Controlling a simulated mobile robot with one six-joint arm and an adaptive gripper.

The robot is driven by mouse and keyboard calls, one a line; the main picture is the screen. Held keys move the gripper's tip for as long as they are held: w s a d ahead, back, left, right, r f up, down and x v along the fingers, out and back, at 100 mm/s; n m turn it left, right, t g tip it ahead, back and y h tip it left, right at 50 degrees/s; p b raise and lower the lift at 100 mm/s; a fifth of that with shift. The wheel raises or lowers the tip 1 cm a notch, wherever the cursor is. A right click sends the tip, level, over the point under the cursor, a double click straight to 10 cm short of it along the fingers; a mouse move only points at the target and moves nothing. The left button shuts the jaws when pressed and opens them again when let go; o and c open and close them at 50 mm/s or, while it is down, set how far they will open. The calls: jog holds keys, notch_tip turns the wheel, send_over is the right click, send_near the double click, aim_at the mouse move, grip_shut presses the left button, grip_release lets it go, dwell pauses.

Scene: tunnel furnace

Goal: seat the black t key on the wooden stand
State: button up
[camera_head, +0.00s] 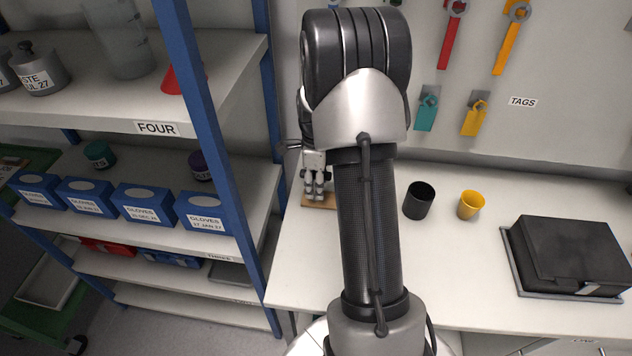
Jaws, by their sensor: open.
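My arm crosses the middle of the view and hides much of the bench behind it. My gripper (313,192) shows just left of the arm, pointing down, small and partly covered. It is open, with its fingertips over or just in front of a small brown wooden piece (327,203), which looks like the wooden stand on the white bench. I cannot tell whether the fingers touch it. I cannot make out the black T key clearly. A short dark bar shows beside my wrist, but I cannot tell whether it is the key or part of my gripper.
A black cup (419,201) and a yellow cup (471,205) stand right of my arm. A black case (572,250) lies farther right. A blue-framed shelf (200,130) with glove boxes (148,204) borders the bench on the left. Tools hang on the back wall.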

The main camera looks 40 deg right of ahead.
notch_tip(320, 180, up, 12)
jog(key=shift+a, duration=0.1)
jog(key=shift+a+r, duration=0.1)
jog(key=s+a+r+n+t, duration=0.1)
jog(key=s+a+r+n, duration=0.35)
jog(key=a+n, duration=0.3)
jog(key=s+a+r+n+t, duration=0.1)
jog(key=s+a+r+n, duration=0.2)
jog(key=a+r+n, duration=0.45)
jog(key=s+a+f+n+t, duration=0.2)
jog(key=s+a+n, duration=0.9)
jog(key=s+n, duration=0.1)
jog(key=shift+s+a+n, duration=0.35)
jog(key=shift+n, duration=0.05)
dwell(0.5)
